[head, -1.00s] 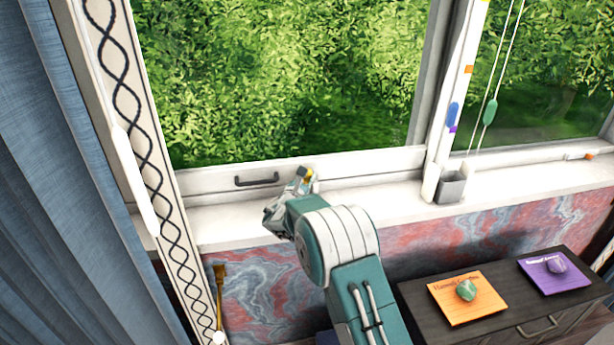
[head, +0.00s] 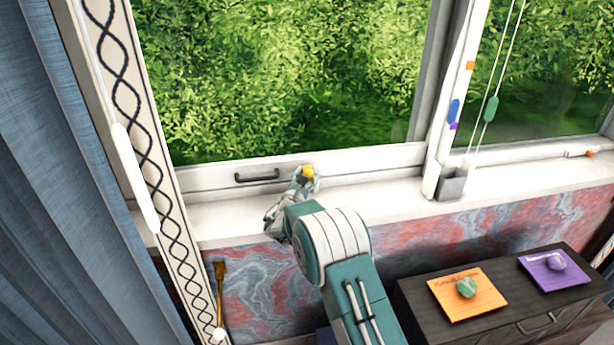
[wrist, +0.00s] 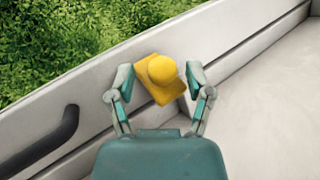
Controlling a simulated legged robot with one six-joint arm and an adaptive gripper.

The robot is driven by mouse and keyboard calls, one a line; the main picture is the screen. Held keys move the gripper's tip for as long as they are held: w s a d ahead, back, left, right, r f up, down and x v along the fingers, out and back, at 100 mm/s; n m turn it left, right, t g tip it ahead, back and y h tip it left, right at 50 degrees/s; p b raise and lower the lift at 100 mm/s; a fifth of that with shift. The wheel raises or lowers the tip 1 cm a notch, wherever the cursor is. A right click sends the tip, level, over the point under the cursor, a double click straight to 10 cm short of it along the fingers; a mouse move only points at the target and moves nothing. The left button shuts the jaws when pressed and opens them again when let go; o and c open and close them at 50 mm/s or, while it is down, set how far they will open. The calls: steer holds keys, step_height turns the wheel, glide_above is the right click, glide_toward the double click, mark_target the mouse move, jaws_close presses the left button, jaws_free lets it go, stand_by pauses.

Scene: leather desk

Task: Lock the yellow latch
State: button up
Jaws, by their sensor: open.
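The yellow latch (head: 307,172) is on the lower rail of the left window sash, right of the dark handle. In the wrist view the latch (wrist: 162,74) shows a round knob on a flat, tilted yellow base. My gripper (head: 302,178) is at the latch. In the wrist view my gripper (wrist: 160,80) is open, with one finger on each side of the latch. A small gap shows between each finger and the knob; contact with the base cannot be told.
A dark handle (head: 257,176) is on the same rail to the left. A dark cabinet (head: 500,300) stands at lower right. A blue curtain (head: 60,200) hangs at left.

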steer(key=v, duration=1.2)
